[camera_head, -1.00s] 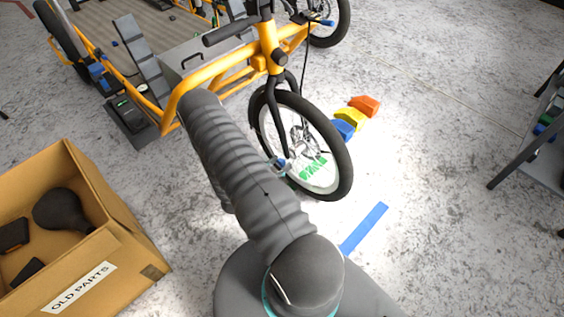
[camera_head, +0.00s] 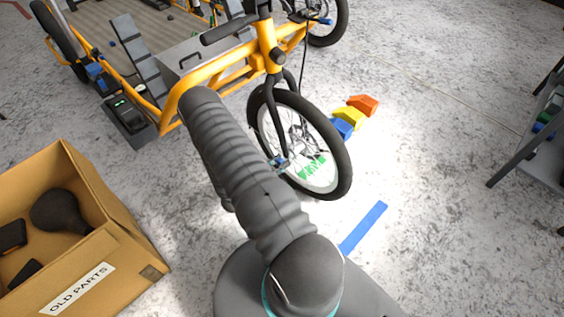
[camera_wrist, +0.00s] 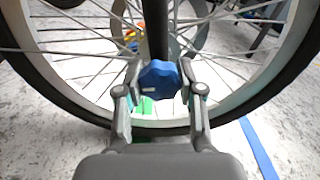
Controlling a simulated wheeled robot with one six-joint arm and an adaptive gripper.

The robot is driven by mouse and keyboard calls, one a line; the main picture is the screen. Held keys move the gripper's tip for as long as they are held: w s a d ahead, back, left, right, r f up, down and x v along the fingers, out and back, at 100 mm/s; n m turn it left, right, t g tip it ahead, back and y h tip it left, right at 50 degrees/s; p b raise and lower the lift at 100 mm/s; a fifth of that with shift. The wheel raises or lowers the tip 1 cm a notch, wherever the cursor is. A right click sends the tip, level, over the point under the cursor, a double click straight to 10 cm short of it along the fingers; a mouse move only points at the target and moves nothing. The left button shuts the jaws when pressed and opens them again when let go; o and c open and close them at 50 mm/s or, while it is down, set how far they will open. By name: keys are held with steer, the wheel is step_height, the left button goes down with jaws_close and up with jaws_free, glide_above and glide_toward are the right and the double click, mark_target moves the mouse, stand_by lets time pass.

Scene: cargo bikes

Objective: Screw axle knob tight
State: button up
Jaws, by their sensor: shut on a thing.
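The blue axle knob (camera_wrist: 158,80) sits at the centre of the front wheel, at the lower end of the dark fork leg (camera_wrist: 156,28). My gripper (camera_wrist: 159,88) has a finger on each side of the knob and is shut on it. The front wheel (camera_head: 343,165) of the yellow cargo bike (camera_head: 268,40) stands upright on the floor. The knob's threads and seat are hidden.
An orange, a yellow and a blue block (camera_head: 352,115) lie behind the wheel. A cardboard box (camera_head: 120,245) labelled OLD PARTS stands at the left. A dark stand (camera_head: 530,150) is at the right edge. Blue tape (camera_head: 364,227) marks the floor. The right floor is mostly clear.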

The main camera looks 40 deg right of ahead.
steer(key=m+b, duration=0.1)
steer(key=m, duration=0.1)
steer(key=shift+a+f+m+b, duration=0.2)
steer(key=shift+m+b, duration=0.1)
steer(key=shift+b, duration=0.1)
steer(key=shift+w+r+m+b, duration=0.15)
steer(key=shift+m+b, duration=0.65)
steer(key=shift+m, duration=0.4)
steer(key=shift+d, duration=0.1)
steer(key=o, duration=1.2)
steer(key=shift+c, duration=0.2)
steer(key=s+a, duration=0.1)
steer(key=a, duration=1.1)
